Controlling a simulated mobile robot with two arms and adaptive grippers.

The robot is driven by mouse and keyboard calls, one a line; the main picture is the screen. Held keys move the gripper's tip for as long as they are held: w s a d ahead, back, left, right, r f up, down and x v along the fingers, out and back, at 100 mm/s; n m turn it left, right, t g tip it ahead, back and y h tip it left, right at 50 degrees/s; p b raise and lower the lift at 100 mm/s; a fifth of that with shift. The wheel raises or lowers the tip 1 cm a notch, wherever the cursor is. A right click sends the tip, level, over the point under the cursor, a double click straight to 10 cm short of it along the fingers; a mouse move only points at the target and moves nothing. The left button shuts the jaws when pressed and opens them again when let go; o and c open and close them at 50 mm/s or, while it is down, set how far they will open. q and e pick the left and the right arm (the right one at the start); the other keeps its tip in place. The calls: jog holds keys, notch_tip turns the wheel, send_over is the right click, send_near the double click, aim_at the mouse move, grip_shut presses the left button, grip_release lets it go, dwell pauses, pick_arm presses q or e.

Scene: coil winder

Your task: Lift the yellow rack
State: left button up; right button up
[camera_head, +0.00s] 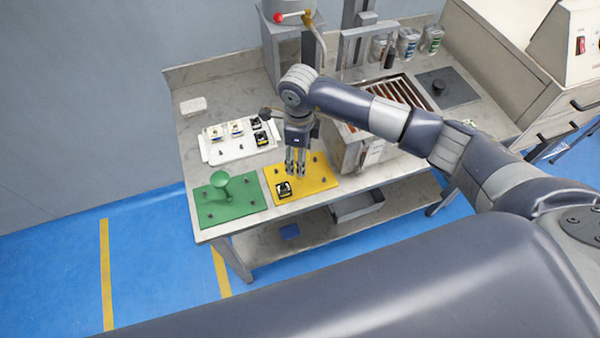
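The yellow rack (318,184) is a flat plate with several small dark pegs, lying on the grey table. A small black-and-white part (284,190) sits at its front left. My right gripper (296,174) points straight down over the middle of the yellow rack, with its fingertips at or just above the plate. Its two fingers look close together with a narrow gap. I cannot tell whether they touch the rack or hold a peg. My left gripper is not in view.
A green plate (245,208) with a green knob lies left of the yellow rack. A white rack (225,153) with several small parts lies behind. A metal box (347,155) stands close on the right. The table's front edge (290,213) is near the yellow rack.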

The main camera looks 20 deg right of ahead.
grip_shut()
jog(key=shift+r, duration=0.1)
